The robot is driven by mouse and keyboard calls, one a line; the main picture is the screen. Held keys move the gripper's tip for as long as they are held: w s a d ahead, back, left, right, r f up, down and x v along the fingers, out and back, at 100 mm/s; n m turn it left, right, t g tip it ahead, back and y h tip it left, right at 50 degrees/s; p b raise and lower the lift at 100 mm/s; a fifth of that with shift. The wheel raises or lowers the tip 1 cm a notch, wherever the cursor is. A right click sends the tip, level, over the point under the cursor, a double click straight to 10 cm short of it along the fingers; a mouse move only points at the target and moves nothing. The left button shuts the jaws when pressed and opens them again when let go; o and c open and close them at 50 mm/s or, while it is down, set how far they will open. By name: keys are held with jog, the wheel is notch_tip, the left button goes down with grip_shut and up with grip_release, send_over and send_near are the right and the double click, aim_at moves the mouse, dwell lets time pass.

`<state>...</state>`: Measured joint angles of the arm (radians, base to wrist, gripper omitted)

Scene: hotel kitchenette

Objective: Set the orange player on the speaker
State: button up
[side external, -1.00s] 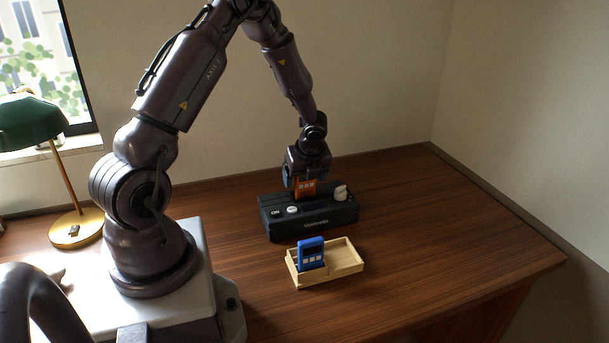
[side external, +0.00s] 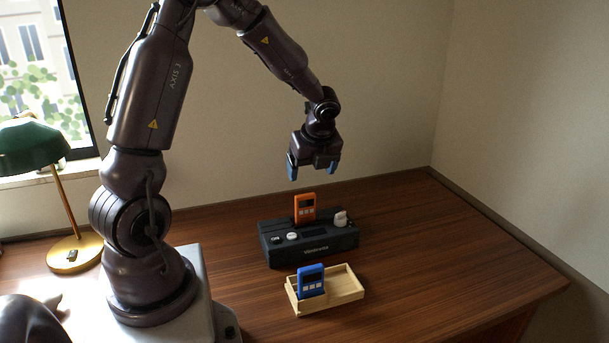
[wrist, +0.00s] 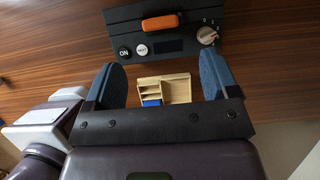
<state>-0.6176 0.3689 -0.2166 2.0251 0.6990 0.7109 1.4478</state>
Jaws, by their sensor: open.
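The orange player (side external: 305,207) stands upright on top of the black speaker (side external: 310,246). In the wrist view the orange player (wrist: 160,23) shows from above on the speaker (wrist: 122,19), between the round buttons and the knob. My gripper (side external: 313,172) is open and empty in the air above the player, apart from it. Its two blue fingertips (wrist: 162,75) are spread wide in the wrist view.
A wooden tray (side external: 346,287) with compartments stands in front of the speaker, with a blue player (side external: 311,281) upright in its left part. A green lamp (side external: 35,148) with a brass base stands at the left. The table (side external: 440,240) is clear to the right.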

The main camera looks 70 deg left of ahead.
jog(key=s+d+r+n+t, duration=0.2)
jog(key=s+d+r+n, duration=0.1)
jog(key=d+r+n, duration=0.55)
jog(key=s+d+r+n+t+h, duration=0.3)
jog(key=s+d+r+n, duration=0.3)
jog(key=s+d+n, duration=0.3)
jog(key=s+d+h, duration=0.1)
jog(key=d, duration=0.3)
jog(key=shift+t, duration=0.3)
jog(key=shift+r, duration=0.15)
dwell(0.5)
